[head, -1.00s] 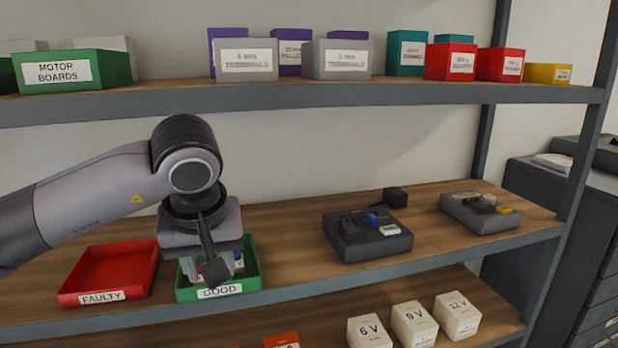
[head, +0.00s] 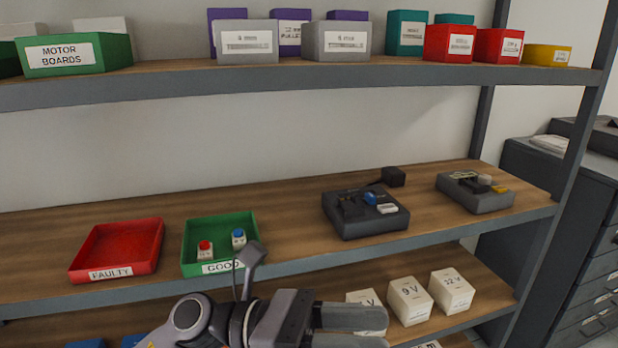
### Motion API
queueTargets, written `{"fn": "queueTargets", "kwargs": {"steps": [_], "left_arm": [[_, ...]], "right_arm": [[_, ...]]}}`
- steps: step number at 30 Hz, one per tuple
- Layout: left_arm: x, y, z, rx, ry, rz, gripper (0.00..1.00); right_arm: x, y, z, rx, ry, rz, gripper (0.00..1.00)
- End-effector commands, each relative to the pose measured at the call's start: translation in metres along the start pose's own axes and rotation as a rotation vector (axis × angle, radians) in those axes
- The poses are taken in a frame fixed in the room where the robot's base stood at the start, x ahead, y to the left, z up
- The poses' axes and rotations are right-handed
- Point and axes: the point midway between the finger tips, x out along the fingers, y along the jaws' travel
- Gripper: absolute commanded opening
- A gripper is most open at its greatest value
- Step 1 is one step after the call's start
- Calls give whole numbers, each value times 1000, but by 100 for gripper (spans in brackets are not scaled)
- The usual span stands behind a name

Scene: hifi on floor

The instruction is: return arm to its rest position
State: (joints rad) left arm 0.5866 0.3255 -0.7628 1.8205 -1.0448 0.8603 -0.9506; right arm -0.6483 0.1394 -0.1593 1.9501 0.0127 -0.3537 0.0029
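My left arm is low at the bottom of the head view, below the front edge of the middle shelf. Its gripper (head: 386,330) points right, with its two grey fingers close together and partly cut off by the frame. I see no object in it, but the gap between the fingers is unclear. The green GOOD tray (head: 187,262) holds a small red-topped piece (head: 205,249) and a blue-topped piece (head: 238,238). The red FAULTY tray (head: 115,250) beside it is empty. My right gripper is out of view.
Two dark devices (head: 370,220) and (head: 475,200) stand on the middle shelf (head: 290,215). White boxes (head: 409,302) stand on the lower shelf near my gripper. Bins line the upper shelf (head: 180,80). A dark cabinet (head: 560,200) stands at the right.

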Motion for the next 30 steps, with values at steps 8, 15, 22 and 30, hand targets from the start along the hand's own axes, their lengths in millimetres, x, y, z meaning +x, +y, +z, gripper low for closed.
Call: {"fn": "queueTargets", "kwargs": {"steps": [8,15,22,30], "left_arm": [[-62,42,3,-724,-604,222,41],[-153,72,-67,-1341,-1139,398,41],[-238,48,-188,-1867,-1705,553,41],[-286,-26,-299,2096,2139,-635,41]], "right_arm": [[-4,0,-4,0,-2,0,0],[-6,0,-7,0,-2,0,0],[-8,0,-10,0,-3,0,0],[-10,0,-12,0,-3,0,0]]}}
